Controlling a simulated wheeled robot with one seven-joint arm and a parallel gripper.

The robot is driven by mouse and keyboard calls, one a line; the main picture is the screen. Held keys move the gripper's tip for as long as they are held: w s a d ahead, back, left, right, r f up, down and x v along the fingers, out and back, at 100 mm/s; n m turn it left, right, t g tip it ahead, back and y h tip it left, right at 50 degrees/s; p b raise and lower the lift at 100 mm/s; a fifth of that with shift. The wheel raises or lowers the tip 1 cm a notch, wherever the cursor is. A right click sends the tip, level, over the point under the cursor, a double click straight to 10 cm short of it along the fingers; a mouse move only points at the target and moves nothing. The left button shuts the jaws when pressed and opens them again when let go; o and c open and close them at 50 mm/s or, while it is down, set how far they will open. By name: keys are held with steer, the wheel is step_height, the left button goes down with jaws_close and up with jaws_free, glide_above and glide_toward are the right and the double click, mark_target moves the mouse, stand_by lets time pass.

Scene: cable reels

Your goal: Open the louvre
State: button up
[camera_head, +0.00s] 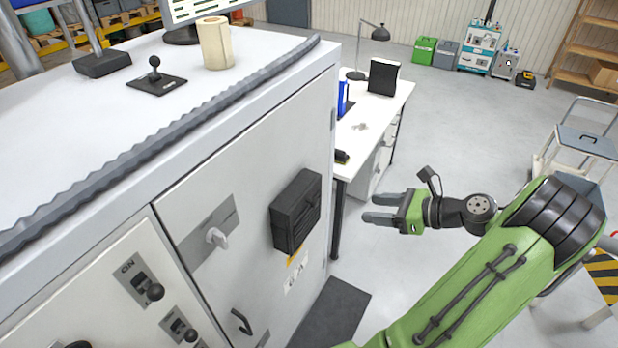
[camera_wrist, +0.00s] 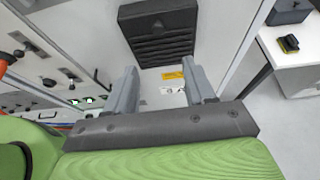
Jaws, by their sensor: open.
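The louvre (camera_head: 296,212) is a black box-shaped vent on the grey cabinet's front door. In the wrist view the louvre (camera_wrist: 159,36) shows dark slats at the top centre, beyond my fingertips. I cannot tell how far its slats are open. My gripper (camera_head: 376,207) is open and empty, to the right of the louvre and apart from it, with its fingers pointing left toward the cabinet. In the wrist view my gripper's two grey fingers (camera_wrist: 162,84) are spread, with the louvre's lower edge and a yellow label beyond them.
The cabinet door has a rotary handle (camera_head: 216,238) and a curved pull handle (camera_head: 241,321). Switches (camera_head: 148,287) sit on the panel at lower left. A white desk (camera_head: 374,118) stands behind my gripper. A dark mat (camera_head: 331,312) lies on the floor.

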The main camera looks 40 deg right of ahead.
steer(key=b, duration=0.1)
glide_toward(317, 203)
steer(key=x, duration=0.7)
steer(key=shift+w+a+f, duration=0.15)
steer(key=shift+w+a, duration=0.05)
steer(key=shift+w, duration=0.1)
steer(key=shift+w+f, duration=0.15)
steer(key=shift+w, duration=0.2)
jaws_close()
